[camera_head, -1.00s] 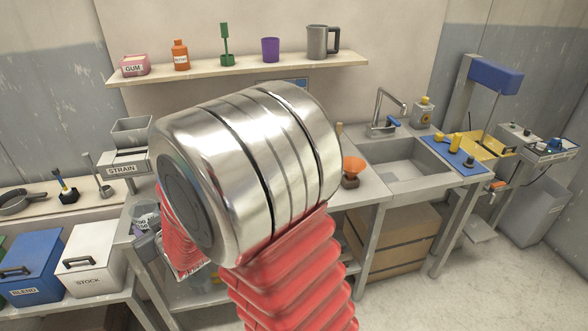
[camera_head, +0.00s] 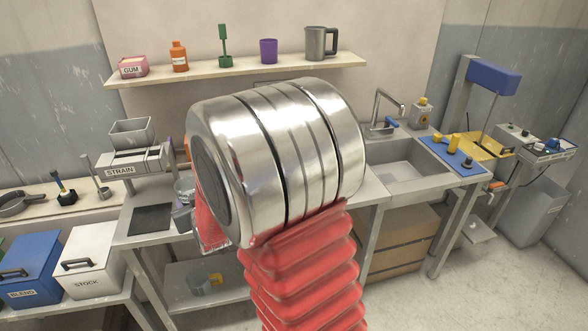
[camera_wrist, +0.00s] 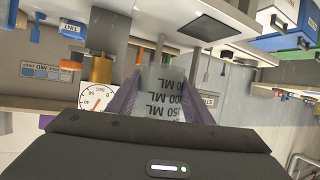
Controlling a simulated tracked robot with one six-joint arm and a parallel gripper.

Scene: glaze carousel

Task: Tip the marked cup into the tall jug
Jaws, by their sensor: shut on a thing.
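In the wrist view my gripper (camera_wrist: 163,98) is shut on the marked cup (camera_wrist: 166,82), a clear cup with dark ML lettering that reads upside down there. The purple fingers press it from both sides. In the head view my arm hides most of the gripper; a greyish cup edge (camera_head: 184,184) shows just left of the arm. I cannot tell what is in the cup. A grey metal jug (camera_head: 317,43) with a dark handle stands on the wall shelf; I cannot tell whether it is the tall jug.
A dark square pad (camera_head: 152,219) lies on the bench, left of my arm. Behind it stands the STRAIN stand (camera_head: 122,170). A sink (camera_head: 400,168) and blue mat (camera_head: 452,155) are on the right. The wrist view shows a dial (camera_wrist: 97,97) beside the left finger.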

